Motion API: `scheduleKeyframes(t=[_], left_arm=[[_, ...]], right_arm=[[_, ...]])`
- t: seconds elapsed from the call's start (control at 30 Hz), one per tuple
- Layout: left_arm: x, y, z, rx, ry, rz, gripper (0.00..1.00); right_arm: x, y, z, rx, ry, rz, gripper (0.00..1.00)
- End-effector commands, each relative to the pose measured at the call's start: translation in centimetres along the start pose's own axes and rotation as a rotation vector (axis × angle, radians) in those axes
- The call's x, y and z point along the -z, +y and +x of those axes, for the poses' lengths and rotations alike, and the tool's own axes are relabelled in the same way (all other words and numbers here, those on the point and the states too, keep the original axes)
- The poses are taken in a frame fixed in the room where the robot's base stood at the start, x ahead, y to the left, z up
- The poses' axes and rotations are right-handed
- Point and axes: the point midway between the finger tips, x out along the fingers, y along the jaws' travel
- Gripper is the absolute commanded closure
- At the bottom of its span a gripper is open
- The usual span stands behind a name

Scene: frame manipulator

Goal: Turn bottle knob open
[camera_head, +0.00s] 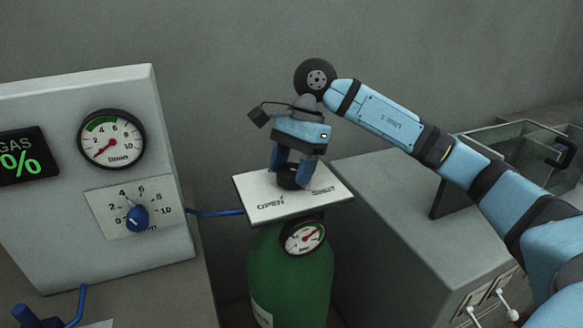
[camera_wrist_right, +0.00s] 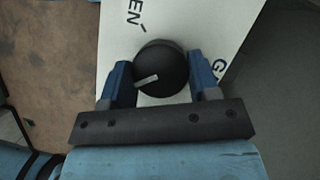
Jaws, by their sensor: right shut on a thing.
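The bottle knob (camera_head: 287,181) is round and black, on a white plate (camera_head: 262,207) marked OPEN and SHUT above the green gas bottle (camera_head: 290,275). In the right wrist view the knob (camera_wrist_right: 160,66) shows from above with a light pointer mark on it. My right gripper (camera_head: 293,178) points down from above and is shut on the knob, a blue finger on either side. In the right wrist view the fingers (camera_wrist_right: 162,80) flank the knob. A small gauge (camera_head: 304,237) sits on the bottle below the plate. My left gripper is not in view.
A grey panel (camera_head: 60,240) at left carries a dial gauge (camera_head: 111,139), a blue flow knob (camera_head: 137,217) and a green display (camera_head: 20,158). A blue hose (camera_head: 215,212) runs toward the bottle. A grey cabinet (camera_head: 385,215) with a glass-walled box (camera_head: 515,150) stands right.

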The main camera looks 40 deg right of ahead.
Motion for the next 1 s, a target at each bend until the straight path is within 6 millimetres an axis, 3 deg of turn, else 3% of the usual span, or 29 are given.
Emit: scheduleKeyframes(t=[1.0], left_arm=[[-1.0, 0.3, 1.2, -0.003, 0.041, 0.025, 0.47]], right_arm=[[-0.1, 0.3, 0.1, 0.348, 0.000, 0.828, 0.68]])
